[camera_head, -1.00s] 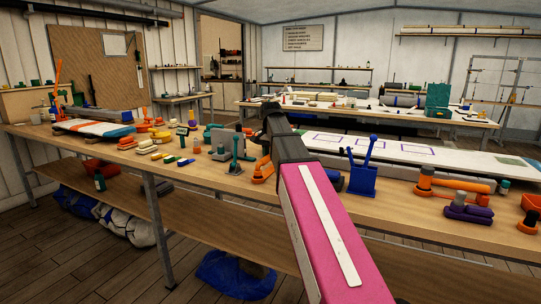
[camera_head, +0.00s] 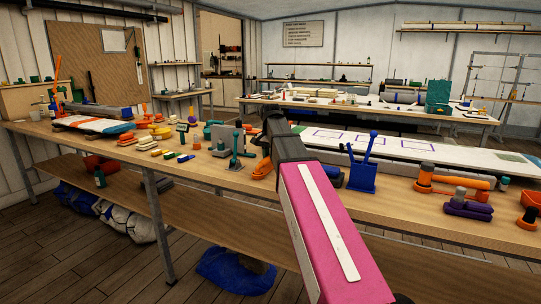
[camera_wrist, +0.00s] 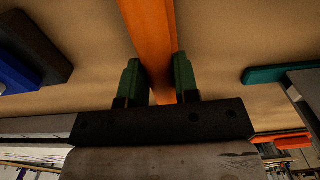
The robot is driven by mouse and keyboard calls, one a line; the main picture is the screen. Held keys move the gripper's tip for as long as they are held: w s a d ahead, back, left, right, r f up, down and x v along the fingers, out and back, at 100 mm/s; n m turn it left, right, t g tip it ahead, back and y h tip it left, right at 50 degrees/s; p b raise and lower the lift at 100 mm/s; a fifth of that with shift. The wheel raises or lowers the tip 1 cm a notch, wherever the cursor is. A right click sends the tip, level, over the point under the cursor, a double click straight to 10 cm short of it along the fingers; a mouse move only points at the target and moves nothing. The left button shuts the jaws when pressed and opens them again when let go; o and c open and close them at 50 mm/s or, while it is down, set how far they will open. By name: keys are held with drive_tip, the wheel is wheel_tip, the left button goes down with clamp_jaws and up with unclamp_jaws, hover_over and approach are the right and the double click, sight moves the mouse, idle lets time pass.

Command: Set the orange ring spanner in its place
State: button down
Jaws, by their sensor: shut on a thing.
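A long orange bar (camera_wrist: 150,35), which looks like the ring spanner, runs between the green-tipped fingers of my gripper (camera_wrist: 160,82) in the wrist view. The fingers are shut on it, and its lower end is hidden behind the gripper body. In the head view my dark gripper body hides the fingertips. An orange piece (camera_head: 262,168) shows at its left, low over the bench; I cannot tell whether it is the held spanner. No place for the spanner can be made out.
A green-handled tool on a grey base (camera_head: 236,150) stands left of my gripper. A blue holder (camera_head: 362,176) with upright handles stands to its right. Farther right are an orange mallet-like tool (camera_head: 452,181) and purple blocks (camera_head: 468,208).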

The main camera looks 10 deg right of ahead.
drive_tip(key=c, duration=0.8)
unclamp_jaws()
wheel_tip(320, 180, up, 11)
drive_tip(key=shift+f, duration=0.1)
